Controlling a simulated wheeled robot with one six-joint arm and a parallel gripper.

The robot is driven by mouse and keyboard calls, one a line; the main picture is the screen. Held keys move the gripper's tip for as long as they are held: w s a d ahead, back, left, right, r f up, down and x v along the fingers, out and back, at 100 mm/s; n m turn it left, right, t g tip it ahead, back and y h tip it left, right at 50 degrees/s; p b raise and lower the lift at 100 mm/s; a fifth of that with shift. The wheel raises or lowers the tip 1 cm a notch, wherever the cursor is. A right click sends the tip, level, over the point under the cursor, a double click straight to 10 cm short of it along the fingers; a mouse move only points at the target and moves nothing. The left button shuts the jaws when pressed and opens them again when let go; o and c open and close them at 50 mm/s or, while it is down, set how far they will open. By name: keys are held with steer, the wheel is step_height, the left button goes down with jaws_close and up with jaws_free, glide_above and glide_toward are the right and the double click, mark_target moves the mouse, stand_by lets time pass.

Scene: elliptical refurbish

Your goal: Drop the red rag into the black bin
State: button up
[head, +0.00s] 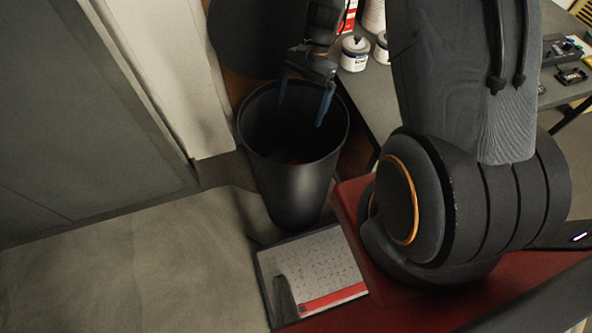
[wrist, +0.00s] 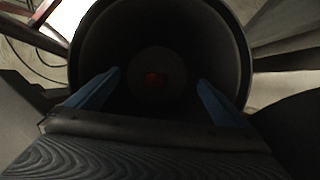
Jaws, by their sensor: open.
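The black bin (head: 292,195) stands upright on the floor, left of my arm in the head view. My gripper (head: 303,108) is over the bin's mouth, pointing down, with its blue fingers spread apart and nothing between them. In the wrist view the open fingers of my gripper (wrist: 158,88) frame the inside of the bin (wrist: 215,45).
A grey table (head: 362,88) with white jars (head: 355,53) stands behind the bin to the right. A white panel (head: 170,70) is close on the left. The floor (head: 110,255) at the front left is clear.

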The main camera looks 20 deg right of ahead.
steer(key=b+v, duration=0.1)
steer(key=v, duration=0.6)
steer(key=shift+r, duration=0.3)
steer(key=shift+d, duration=0.15)
steer(key=s+a+r+n+t+h, duration=0.3)
steer(key=s+r+n, duration=0.8)
steer(key=s, duration=0.4)
steer(key=shift+h, duration=0.3)
